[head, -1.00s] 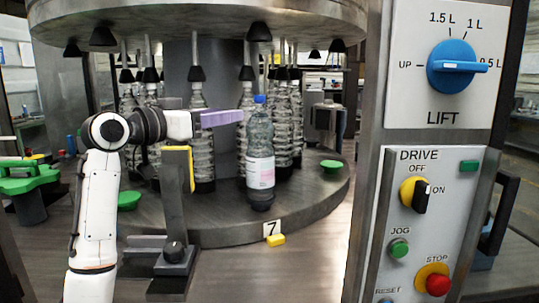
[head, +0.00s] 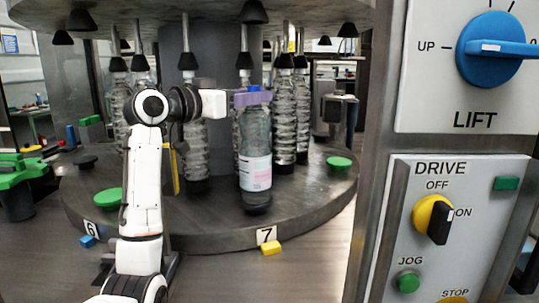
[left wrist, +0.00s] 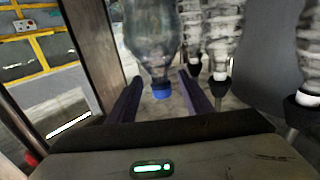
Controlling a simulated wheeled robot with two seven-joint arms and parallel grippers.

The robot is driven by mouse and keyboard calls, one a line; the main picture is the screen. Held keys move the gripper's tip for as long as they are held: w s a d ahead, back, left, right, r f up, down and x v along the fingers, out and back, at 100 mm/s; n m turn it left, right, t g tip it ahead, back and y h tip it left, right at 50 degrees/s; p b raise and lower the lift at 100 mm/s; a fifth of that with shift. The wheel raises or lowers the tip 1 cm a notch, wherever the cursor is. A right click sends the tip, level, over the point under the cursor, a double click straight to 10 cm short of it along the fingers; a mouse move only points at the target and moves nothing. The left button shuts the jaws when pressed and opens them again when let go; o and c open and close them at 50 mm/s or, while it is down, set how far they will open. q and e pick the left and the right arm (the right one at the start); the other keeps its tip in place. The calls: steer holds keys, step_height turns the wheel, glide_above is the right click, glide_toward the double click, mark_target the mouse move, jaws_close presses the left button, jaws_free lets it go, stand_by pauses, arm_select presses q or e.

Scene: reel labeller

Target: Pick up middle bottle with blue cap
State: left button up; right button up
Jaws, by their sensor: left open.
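The bottle with the blue cap (head: 255,160) stands upright at the front of the round carousel, near the label 7. It is clear, with a white and pink label. My left gripper (head: 252,98) is at its neck, just under the cap, with purple fingers. In the left wrist view the open fingers (left wrist: 160,100) lie on either side of the blue cap (left wrist: 161,92), with gaps visible on both sides. The bottle appears upside down there. My right gripper is in neither view.
Several ribbed clear bottles (head: 285,125) stand behind on the carousel (head: 300,205), under black cone heads. Green discs (head: 339,163) sit on its surface. A yellow block (head: 271,248) lies at its front edge. A control panel (head: 455,215) stands close on the right.

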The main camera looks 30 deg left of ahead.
arm_select(q)
steer(key=shift+w+d+f, duration=0.1)
steer(key=shift+w, duration=0.55)
steer(key=shift+w+d+f, duration=0.1)
steer(key=shift+w, duration=0.5)
steer(key=shift+s+a+r, duration=0.15)
steer(key=shift+s, duration=0.25)
steer(key=shift+c, duration=0.3)
jaws_close()
steer(key=shift+r, duration=0.1)
